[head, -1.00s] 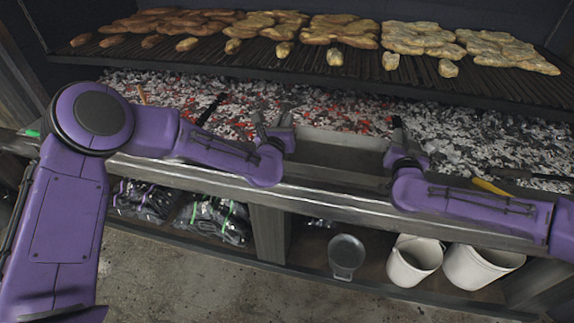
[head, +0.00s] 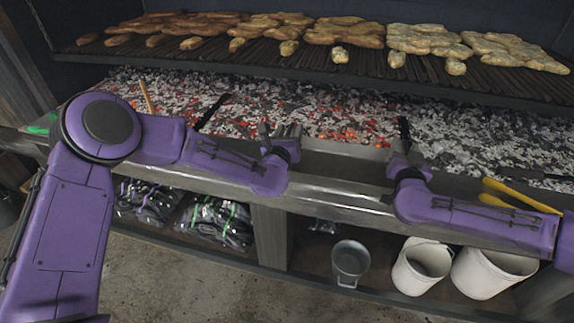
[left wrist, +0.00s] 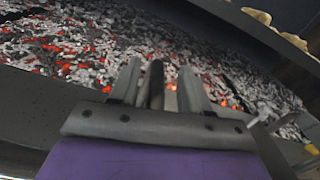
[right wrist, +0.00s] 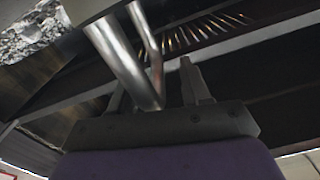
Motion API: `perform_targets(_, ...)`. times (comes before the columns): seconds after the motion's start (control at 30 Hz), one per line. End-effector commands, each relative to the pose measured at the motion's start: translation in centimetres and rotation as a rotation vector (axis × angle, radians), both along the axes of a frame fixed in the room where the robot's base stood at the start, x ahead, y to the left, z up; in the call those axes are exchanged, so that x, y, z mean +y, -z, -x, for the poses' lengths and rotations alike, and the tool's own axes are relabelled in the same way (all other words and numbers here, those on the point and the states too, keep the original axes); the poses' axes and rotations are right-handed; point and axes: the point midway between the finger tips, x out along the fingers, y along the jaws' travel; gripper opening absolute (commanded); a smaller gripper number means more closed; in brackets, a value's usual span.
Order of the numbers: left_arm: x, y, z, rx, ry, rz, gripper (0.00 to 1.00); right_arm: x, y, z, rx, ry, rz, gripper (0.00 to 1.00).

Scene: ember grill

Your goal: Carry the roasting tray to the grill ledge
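The roasting tray (head: 345,149) is a grey metal pan between my two grippers in the head view, at the steel grill ledge (head: 335,205) in front of the coals. I cannot tell whether it rests on the ledge. My left gripper (head: 280,132) is at its left end. In the left wrist view the fingers (left wrist: 160,85) stand apart around a dark upright bar, with a gap on one side. My right gripper (head: 405,150) is at its right end. In the right wrist view its fingers (right wrist: 157,85) stand apart beside shiny metal tubes (right wrist: 120,60).
Glowing coals (head: 250,115) lie behind the ledge, with the food-covered grate (head: 300,60) above. Yellow-handled tongs (head: 515,195) lie at the right. Below are a small metal pot (head: 350,258), white buckets (head: 420,265) and bags (head: 215,222).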

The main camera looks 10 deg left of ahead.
Motion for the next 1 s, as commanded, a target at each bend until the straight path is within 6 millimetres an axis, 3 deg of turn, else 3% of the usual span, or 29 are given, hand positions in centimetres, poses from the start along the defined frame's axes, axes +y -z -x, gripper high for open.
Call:
perform_targets(0.13,0.2,0.0,0.2,0.001,-0.003,0.0,0.47,-0.2,0.1,0.0,0.001,0.004,0.0,0.47)
perform_targets(0.23,0.2,0.0,1.5,0.002,-0.004,0.002,0.47,-0.2,0.1,0.0,0.001,0.005,0.0,0.47)
perform_targets(0.5,0.3,0.0,8.3,0.001,-0.001,0.002,0.47,-0.3,0.1,-0.1,0.001,0.006,0.001,0.47)
perform_targets(0.63,0.3,0.0,10.7,0.001,-0.001,0.002,0.47,-0.3,0.1,-0.1,0.001,0.007,0.001,0.47)
perform_targets(0.87,0.3,0.0,12.1,-0.001,-0.001,0.0,0.47,-0.3,0.0,0.8,0.0,0.006,0.001,0.47)
perform_targets(1.0,0.3,0.0,12.1,-0.001,-0.001,0.0,0.47,-0.2,0.0,3.8,0.001,0.004,0.001,0.47)
